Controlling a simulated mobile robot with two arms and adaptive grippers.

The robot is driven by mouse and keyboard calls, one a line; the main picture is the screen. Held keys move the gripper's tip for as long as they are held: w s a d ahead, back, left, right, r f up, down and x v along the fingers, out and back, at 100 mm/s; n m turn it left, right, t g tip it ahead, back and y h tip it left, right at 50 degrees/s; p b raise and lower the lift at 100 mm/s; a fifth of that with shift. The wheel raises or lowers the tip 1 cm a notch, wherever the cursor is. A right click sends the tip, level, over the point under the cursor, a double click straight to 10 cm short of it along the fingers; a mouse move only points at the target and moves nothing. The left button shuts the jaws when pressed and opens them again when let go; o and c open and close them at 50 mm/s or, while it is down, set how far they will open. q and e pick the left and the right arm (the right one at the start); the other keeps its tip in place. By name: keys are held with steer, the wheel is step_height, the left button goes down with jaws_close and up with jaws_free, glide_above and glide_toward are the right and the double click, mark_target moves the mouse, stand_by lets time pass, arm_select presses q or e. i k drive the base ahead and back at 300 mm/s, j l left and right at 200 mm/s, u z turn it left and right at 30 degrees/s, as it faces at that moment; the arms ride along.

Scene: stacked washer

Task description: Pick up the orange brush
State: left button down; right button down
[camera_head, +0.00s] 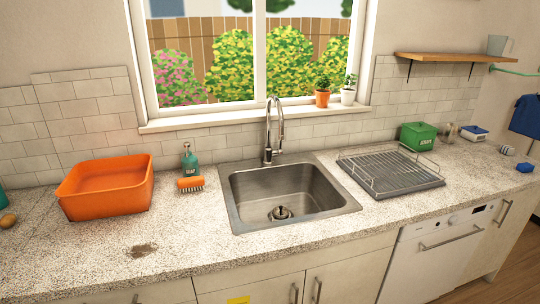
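The orange brush (190,184) lies on the speckled counter, with its orange back up and dark bristles below. It is just in front of a green soap bottle (191,163) with a pump top, left of the sink. Neither of my grippers shows in the head view.
A large orange basin (106,187) stands left of the brush, and the steel sink (232,205) is to its right. A dark stain (142,250) marks the counter in front. A dish rack (392,172) and a green box (418,137) stand right of the sink. The counter before the brush is clear.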

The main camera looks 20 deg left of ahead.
mark_target(197, 181)
steer(key=u, duration=1.35)
